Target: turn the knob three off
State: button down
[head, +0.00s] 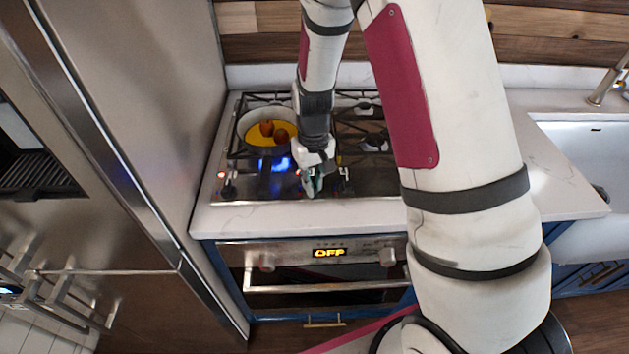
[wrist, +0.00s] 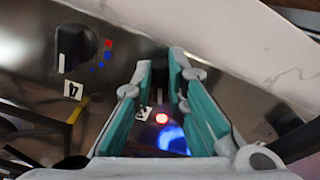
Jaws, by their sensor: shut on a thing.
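My gripper (head: 314,188) reaches down to the front strip of the hob. In the wrist view its teal fingers (wrist: 159,62) straddle a spot beside a small number label. A lit red light (wrist: 161,118) and a blue glow show between the fingers. Black knob four (wrist: 75,48) stands clear of the fingers and shows with its label in the wrist view; in the head view it is just right of my gripper.
A pan (head: 245,122) with yellow and brownish food sits on the left burner, with blue flame glow in front. Another knob (head: 228,190) is at the hob's left end. The oven (head: 315,285) below displays OFF. A fridge (head: 120,170) bounds the left, a sink the right.

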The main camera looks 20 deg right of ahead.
jog(key=shift+a+m, duration=0.15)
jog(key=shift+m, duration=1)
jog(key=shift+a+m, duration=0.1)
jog(key=shift+m, duration=1.05)
jog(key=c, duration=1.6)
grip_release()
notch_tip(320, 180, up, 12)
